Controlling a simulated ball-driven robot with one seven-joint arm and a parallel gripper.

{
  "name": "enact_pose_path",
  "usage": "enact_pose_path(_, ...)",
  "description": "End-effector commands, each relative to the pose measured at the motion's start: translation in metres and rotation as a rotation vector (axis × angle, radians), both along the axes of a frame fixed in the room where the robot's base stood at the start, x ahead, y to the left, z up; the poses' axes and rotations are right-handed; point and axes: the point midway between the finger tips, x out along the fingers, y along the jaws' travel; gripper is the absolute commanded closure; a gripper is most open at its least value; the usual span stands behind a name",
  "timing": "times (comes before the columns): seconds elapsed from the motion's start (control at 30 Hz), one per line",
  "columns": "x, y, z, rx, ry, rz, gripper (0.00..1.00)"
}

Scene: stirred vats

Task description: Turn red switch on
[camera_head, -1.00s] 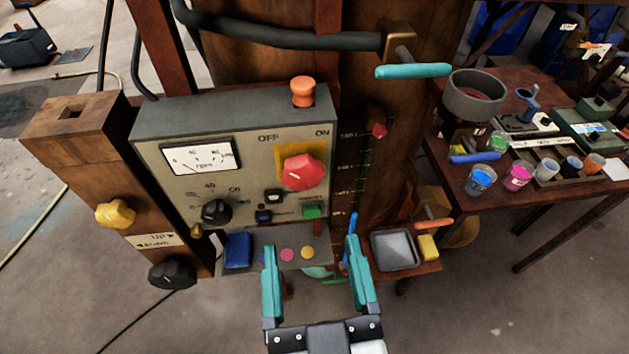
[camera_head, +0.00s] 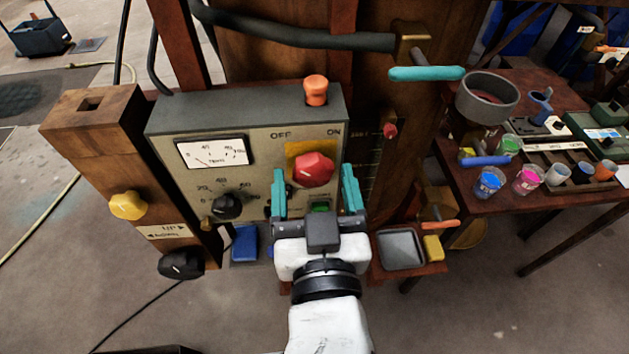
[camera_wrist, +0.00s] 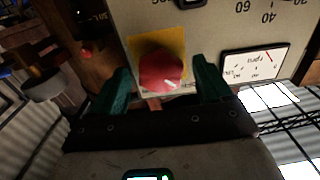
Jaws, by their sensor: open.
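The red switch (camera_head: 315,169) is a rounded knob on a yellow plate (camera_head: 298,150) on the front of the grey control box (camera_head: 165,150). OFF is printed to its upper left and ON to its upper right. My gripper (camera_head: 313,180) is open, with one teal finger on each side of the red switch in the head view. In the wrist view, the red switch (camera_wrist: 161,72) lies between the open fingers (camera_wrist: 160,82), with a white mark at its lower right. I cannot tell whether the fingers touch it.
The box also has a meter (camera_head: 212,152), a black dial (camera_head: 227,206) and a green button (camera_head: 320,207). An orange knob (camera_head: 316,90) stands on top. A teal handle (camera_head: 427,73) juts out at upper right. A side table (camera_head: 500,205) holds cups at right.

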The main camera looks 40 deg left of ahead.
Motion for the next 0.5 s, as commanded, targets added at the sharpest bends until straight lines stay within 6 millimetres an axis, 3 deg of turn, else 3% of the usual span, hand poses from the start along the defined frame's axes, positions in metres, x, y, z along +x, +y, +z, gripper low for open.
enact_pose_path(0.07, -0.0001, -0.0002, -0.0001, 0.0, 0.0, 0.0, 0.26)
enact_pose_path(0.5, -0.0003, -0.0003, -0.0002, -0.001, 0.001, 0.0, 0.68)
